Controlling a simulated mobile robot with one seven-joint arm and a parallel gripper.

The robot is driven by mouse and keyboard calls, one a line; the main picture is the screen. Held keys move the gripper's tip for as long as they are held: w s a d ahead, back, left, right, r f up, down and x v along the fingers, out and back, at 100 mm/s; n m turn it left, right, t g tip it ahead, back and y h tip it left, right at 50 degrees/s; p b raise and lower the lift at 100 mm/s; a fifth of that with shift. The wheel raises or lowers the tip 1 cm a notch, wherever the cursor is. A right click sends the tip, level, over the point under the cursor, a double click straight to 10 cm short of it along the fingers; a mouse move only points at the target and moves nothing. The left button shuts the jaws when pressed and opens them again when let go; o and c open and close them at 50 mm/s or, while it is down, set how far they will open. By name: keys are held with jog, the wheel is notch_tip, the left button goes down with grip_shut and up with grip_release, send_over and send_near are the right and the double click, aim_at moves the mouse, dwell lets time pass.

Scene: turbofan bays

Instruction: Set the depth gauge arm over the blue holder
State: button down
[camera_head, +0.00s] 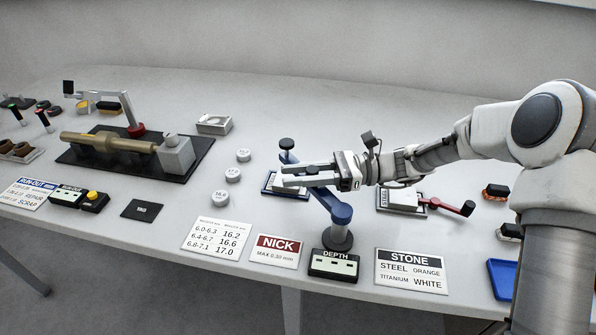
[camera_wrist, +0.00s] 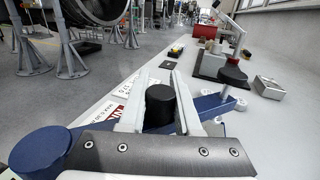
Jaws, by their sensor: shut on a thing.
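The depth gauge arm (camera_head: 319,195) is a blue bar on a round blue pivot (camera_head: 341,211) above a dark base. A dark round knob (camera_head: 287,144) tops its far end. The blue holder (camera_head: 267,187) is a blue-edged tray partly hidden under my gripper (camera_head: 295,177); the bar crosses above its right side and its end reaches past the back edge. In the wrist view, my fingers (camera_wrist: 161,82) are shut around a black upright post (camera_wrist: 160,107) on the bar. The far knob (camera_wrist: 234,75) shows beyond them.
White round pieces (camera_head: 233,174) lie left of the blue holder. The depth display (camera_head: 334,265) and label cards (camera_head: 279,250) line the front edge. A shaft fixture (camera_head: 120,145) stands at left.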

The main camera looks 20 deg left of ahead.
jog(key=shift+s, duration=0.1)
jog(key=c, duration=0.6)
grip_release()
jog(key=p+v, duration=0.1)
jog(key=v, duration=1.6)
jog(key=shift+p, duration=0.35)
jog(key=shift+d, duration=0.1)
